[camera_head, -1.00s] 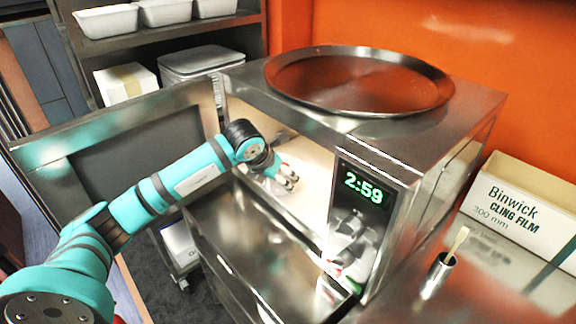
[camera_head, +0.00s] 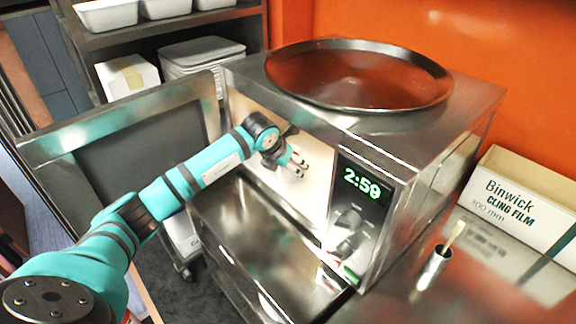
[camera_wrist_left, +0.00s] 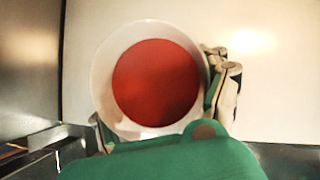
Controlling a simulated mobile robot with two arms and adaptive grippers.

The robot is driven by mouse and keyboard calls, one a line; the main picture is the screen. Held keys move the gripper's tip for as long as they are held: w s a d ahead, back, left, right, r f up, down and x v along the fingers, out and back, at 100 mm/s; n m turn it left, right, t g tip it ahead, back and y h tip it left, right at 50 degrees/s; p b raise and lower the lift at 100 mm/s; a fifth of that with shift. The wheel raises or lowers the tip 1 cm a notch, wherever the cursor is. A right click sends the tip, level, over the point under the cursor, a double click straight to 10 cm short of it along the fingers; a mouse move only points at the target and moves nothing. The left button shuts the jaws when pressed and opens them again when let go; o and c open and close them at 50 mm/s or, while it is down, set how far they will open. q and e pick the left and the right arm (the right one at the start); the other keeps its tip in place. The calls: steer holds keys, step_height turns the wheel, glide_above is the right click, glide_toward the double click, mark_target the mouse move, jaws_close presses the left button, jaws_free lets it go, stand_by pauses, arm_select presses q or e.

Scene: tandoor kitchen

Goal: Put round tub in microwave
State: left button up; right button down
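The round tub (camera_wrist_left: 155,78) shows in the left wrist view as a white, open tub with red contents. My left gripper (camera_wrist_left: 165,110) has fingers at both sides of it and appears shut on it. The right-hand finger lies against the tub's rim; the other is mostly hidden. In the head view my left gripper (camera_head: 296,166) is at the mouth of the microwave (camera_head: 405,150), and I cannot make out the tub there. The microwave's door (camera_head: 130,150) is swung open to the left. Its display reads 2:59. My right gripper is not in view.
A large round metal tray (camera_head: 360,78) sits on top of the microwave. A cling film box (camera_head: 515,205) and a small metal cup (camera_head: 433,268) stand on the counter at the right. A shelf (camera_head: 165,30) with white containers stands behind the door.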

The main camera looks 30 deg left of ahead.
arm_select(q)
steer(key=o, duration=0.4)
steer(key=shift+r, duration=0.25)
steer(key=shift+s+r, duration=0.2)
steer(key=b+v, duration=0.1)
steer(key=v, duration=0.2)
steer(key=shift+s+a+r, duration=0.1)
steer(key=shift+a+r, duration=0.05)
steer(key=shift+s+a+r+b, duration=0.15)
steer(key=shift+s+b, duration=0.6)
steer(key=shift+s, duration=1.35)
steer(key=shift+s+d+r+b, duration=0.1)
steer(key=shift+s+b, duration=0.7)
steer(key=shift+s, duration=1.3)
steer(key=shift+s+a+r+b, duration=0.15)
steer(key=shift+s+b, duration=0.6)
steer(key=shift+s, duration=1.35)
